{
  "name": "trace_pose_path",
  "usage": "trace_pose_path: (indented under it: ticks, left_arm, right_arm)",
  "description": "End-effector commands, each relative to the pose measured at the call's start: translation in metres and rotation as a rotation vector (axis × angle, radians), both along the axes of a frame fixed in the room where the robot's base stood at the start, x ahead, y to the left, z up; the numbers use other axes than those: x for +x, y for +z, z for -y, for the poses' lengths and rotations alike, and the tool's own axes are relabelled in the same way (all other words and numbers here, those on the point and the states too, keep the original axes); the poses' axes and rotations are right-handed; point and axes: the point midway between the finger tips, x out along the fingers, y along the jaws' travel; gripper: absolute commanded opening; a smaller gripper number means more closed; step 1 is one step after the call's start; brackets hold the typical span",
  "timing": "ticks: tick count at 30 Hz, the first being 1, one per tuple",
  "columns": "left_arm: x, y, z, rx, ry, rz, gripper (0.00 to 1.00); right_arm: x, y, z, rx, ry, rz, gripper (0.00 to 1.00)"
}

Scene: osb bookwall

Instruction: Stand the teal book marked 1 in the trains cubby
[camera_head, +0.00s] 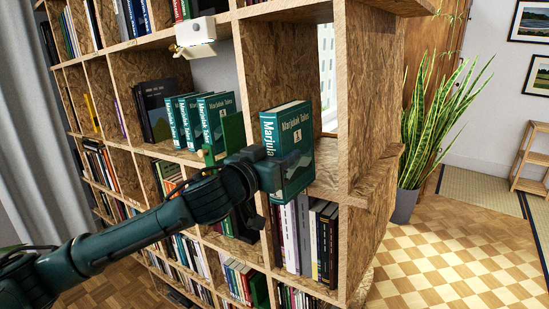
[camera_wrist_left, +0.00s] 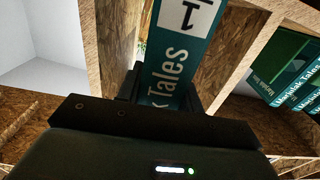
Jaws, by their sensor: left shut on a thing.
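The teal book marked 1 (camera_head: 290,135) is upright, cover and spine showing, in front of the right-hand cubby (camera_head: 327,165). My left gripper (camera_head: 268,172) is shut on its lower part; the fingertips are mostly hidden. In the left wrist view the book's spine (camera_wrist_left: 178,60) runs up from the gripper, with the white number patch at the top. Several matching teal books (camera_head: 205,118) stand in the cubby to the left; they also show in the left wrist view (camera_wrist_left: 300,85). I cannot read a trains label. My right gripper is not in view.
A green panel (camera_head: 234,130) stands beside the teal row. An upright divider (camera_head: 352,90) bounds the right cubby, whose visible floor looks bare. Books (camera_head: 305,235) fill the cubby below. A white fixture (camera_head: 196,32) is mounted above. A potted plant (camera_head: 425,130) stands right of the shelf.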

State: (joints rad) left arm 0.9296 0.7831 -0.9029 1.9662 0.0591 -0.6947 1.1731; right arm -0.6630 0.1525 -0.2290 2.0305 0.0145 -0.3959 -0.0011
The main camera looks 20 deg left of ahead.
Motion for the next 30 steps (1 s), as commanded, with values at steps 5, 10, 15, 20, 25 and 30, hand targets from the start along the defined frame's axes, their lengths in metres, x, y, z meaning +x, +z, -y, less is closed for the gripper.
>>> trace_pose_path:
  ticks: [5, 10, 15, 20, 25, 30]
  left_arm:
    - [0.011, 0.005, 0.004, -0.002, -0.002, 0.009, 0.0]
    - [0.021, 0.005, 0.008, -0.003, -0.001, 0.009, 0.0]
    - [0.032, 0.005, 0.012, -0.004, -0.002, 0.01, 0.0]
    - [0.041, 0.006, 0.015, -0.003, -0.001, 0.009, 0.0]
    - [0.051, 0.005, 0.019, -0.003, -0.002, 0.009, 0.0]
    - [0.062, 0.005, 0.023, -0.004, -0.002, 0.008, 0.0]
  right_arm:
    - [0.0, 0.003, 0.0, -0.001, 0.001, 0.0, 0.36]
    - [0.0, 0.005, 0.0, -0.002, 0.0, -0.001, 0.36]
    - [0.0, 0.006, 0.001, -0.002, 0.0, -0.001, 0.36]
    - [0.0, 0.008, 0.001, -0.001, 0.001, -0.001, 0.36]
    - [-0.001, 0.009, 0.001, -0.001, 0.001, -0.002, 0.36]
    - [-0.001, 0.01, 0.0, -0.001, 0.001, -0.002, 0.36]
